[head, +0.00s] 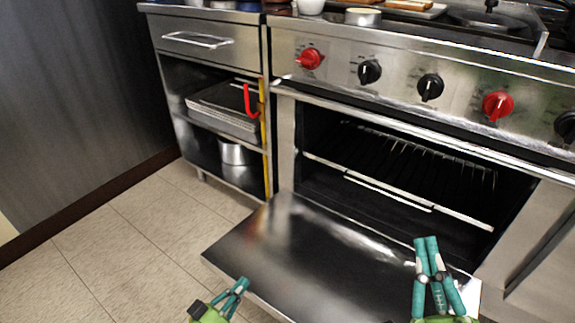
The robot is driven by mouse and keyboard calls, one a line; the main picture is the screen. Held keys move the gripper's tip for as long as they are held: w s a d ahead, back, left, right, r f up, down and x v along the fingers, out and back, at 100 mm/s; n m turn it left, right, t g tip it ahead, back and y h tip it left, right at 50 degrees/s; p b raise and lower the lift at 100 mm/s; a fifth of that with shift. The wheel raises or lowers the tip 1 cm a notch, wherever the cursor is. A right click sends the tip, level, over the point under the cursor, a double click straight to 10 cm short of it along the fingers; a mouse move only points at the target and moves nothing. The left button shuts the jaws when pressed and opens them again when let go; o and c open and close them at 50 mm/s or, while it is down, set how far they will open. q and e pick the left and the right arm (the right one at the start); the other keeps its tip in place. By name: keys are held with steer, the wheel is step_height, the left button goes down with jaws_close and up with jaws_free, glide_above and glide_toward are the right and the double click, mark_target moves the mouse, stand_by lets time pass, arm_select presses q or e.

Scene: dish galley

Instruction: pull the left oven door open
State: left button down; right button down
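The left oven door (300,250) is swung down and lies about flat, its shiny inner face up. The oven cavity (400,170) behind it is open to view, with a wire rack (420,160) inside. The door's outer face and handle are hidden. My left gripper (243,282) is at the door's near left edge, fingertips together, with nothing seen between them. I cannot tell whether it touches the edge. My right gripper (426,240) shows in front of the door's right part, its fingertips close together and holding nothing visible.
Red and black knobs (430,87) line the panel above the oven. To the left stands a steel cabinet (210,42) with trays (225,105), a pot (233,152) and a red hook (248,102). The tiled floor (130,235) at the left is clear.

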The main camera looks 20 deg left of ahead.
arm_select(q)
steer(key=shift+s+f+b, duration=0.15)
steer(key=shift+f+b, duration=0.2)
steer(key=shift+f, duration=0.25)
arm_select(e)
steer(key=shift+s+a+r+n+t+y, duration=0.1)
steer(key=shift+s+r+n+t+y, duration=0.35)
steer(key=shift+s+r+y, duration=0.5)
steer(key=shift+s+a+r+n+t+y, duration=0.1)
steer(key=shift+s+r+n+t+y, duration=0.15)
steer(key=shift+s+r+t+y, duration=0.65)
steer(key=shift+s+r+g+h, duration=0.1)
steer(key=shift+r+g+h, duration=0.15)
steer(key=shift+r+g, duration=0.1)
